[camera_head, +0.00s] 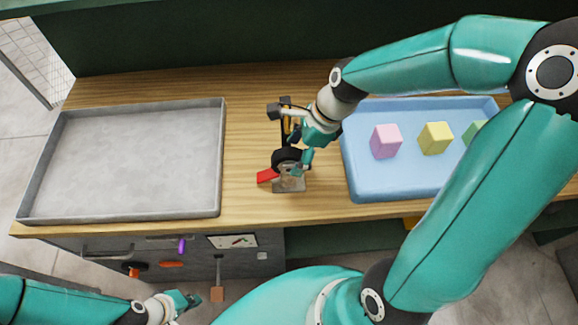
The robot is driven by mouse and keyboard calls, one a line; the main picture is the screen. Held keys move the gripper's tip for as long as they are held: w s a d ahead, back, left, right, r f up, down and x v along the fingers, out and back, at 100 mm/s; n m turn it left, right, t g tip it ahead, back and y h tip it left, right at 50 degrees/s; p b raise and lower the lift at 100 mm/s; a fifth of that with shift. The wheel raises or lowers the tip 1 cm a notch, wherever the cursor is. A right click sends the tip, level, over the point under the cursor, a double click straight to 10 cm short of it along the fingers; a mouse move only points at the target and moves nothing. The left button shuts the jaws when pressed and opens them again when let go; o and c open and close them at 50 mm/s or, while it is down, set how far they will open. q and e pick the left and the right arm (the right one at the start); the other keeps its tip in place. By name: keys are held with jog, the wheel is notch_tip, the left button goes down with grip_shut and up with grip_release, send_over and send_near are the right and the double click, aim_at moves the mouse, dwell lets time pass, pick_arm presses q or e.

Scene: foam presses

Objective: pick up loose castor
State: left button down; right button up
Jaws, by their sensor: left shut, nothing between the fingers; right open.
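The loose castor (288,176) stands on the wooden bench between the two trays. It has a dark wheel, a grey metal plate and a red tab. My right gripper (292,150) is open and reaches down at the castor from the upper right. Its fingers are close around the castor's upper part; whether they touch it I cannot tell. My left gripper (188,301) is shut and empty at the lower left, in front of the bench and well away from the castor.
An empty grey metal tray (219,160) lies on the left of the bench. A blue tray (372,191) on the right holds a pink block (386,142), a yellow block (435,138) and a green block (474,132). Tools hang on the bench front. My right arm hides much of the right side.

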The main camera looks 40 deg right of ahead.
jog(key=shift+x, duration=2.7)
jog(key=shift+d, duration=0.15)
jog(key=shift+c, duration=0.2)
grip_shut()
